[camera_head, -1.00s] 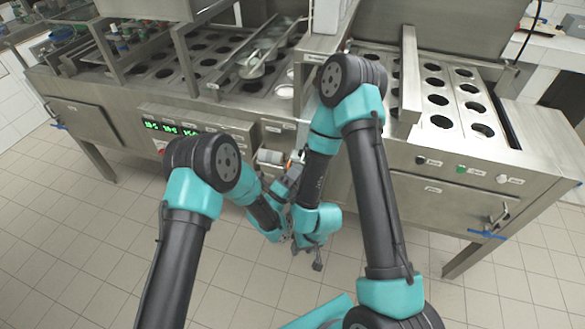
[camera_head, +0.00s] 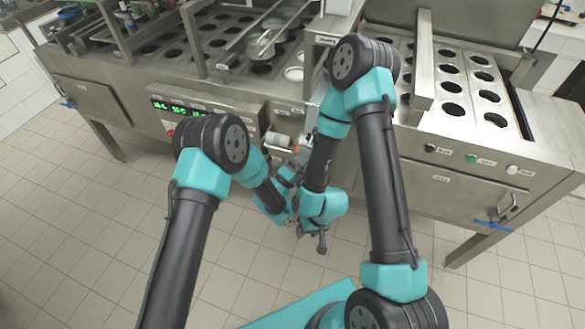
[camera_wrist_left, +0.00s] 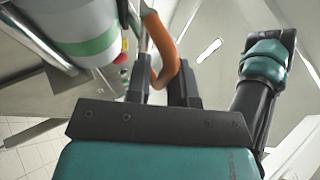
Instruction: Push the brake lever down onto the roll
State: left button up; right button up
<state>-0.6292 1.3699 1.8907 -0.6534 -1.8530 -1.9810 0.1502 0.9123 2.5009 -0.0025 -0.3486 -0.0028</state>
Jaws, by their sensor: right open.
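The steel filling machine (camera_head: 225,110) spans the back, with cup holes and a control panel (camera_head: 175,107). A second row of cup holes (camera_head: 465,90) is at right. My right arm passes close to my left gripper. The tiled floor in front is clear.

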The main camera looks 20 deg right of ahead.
pick_arm(q)
jog(key=v, duration=1.7)
jog(key=shift+a, duration=0.2)
jog(key=w+a+f+n+y, duration=0.2)
jog(key=a+f+n+y, duration=0.3)
jog(key=a+n, duration=0.4)
jog(key=w+a+f+n+y, duration=0.3)
jog(key=a+f+n+y, duration=0.1)
jog(key=a+n+y, duration=0.5)
jog(key=s+a+n+g+y, duration=0.4)
jog(key=s+a+n+g, duration=0.3)
jog(key=s+a+n, duration=0.9)
jog(key=a+n, duration=0.2)
jog(key=shift+a+f+y, duration=0.3)
jog(key=shift+f+y, duration=0.1)
